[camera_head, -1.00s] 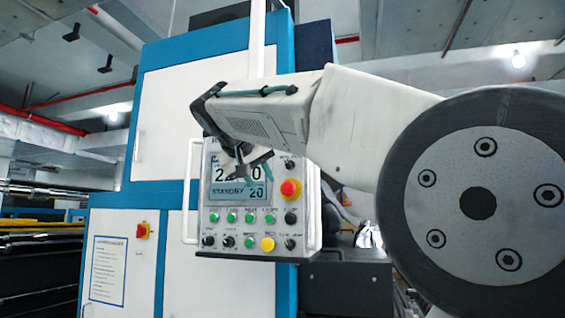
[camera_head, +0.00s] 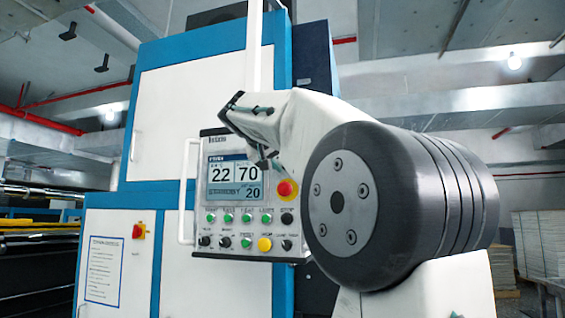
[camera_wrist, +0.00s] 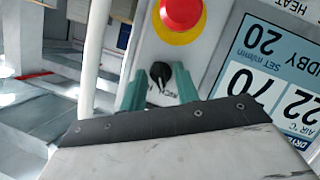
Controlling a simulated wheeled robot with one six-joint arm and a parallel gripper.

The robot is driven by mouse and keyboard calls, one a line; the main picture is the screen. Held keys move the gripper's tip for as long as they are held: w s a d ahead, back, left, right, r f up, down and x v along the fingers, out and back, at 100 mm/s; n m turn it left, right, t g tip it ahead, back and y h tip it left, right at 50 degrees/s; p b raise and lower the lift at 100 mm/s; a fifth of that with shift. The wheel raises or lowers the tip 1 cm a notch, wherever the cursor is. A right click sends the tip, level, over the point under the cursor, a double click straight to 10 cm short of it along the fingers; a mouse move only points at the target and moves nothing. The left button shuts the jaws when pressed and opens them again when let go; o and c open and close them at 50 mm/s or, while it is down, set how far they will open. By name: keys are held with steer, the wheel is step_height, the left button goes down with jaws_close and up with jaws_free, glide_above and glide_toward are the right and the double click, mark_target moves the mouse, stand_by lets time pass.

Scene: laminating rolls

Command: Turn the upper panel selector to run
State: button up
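The upper panel selector (camera_wrist: 160,72) is a small black knob in the wrist view, just below the red stop button in that picture. My gripper (camera_wrist: 158,88) is open, with its green fingertips on either side of the knob's lower part in the picture. I cannot tell whether they touch it or how far in front they are. The label by the knob is partly covered and unreadable. In the head view my gripper (camera_head: 267,161) is at the panel's upper right and hides the selector. The grey control panel (camera_head: 240,222) faces me, its screen (camera_head: 235,180) reading STANDBY.
The red stop button with yellow ring (camera_head: 286,189) is close below the gripper; it also shows in the wrist view (camera_wrist: 181,12). Green, black and yellow buttons and small knobs fill the panel's lower rows. A white handle rail (camera_head: 187,190) runs along the panel's left side.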

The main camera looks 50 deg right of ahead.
steer(key=shift+c, duration=0.3)
jaws_close()
steer(key=m+t, duration=0.1)
steer(key=m, duration=0.1)
steer(key=m+t+y, duration=0.1)
steer(key=m+t, duration=0.1)
steer(key=m, duration=0.1)
steer(key=m+t+y, duration=0.1)
steer(key=m+t, duration=0.1)
steer(key=m, duration=0.1)
steer(key=shift+s+d, duration=0.1)
steer(key=shift+s, duration=0.3)
stand_by(0.7)
steer(key=shift+o, duration=0.3)
jaws_free()
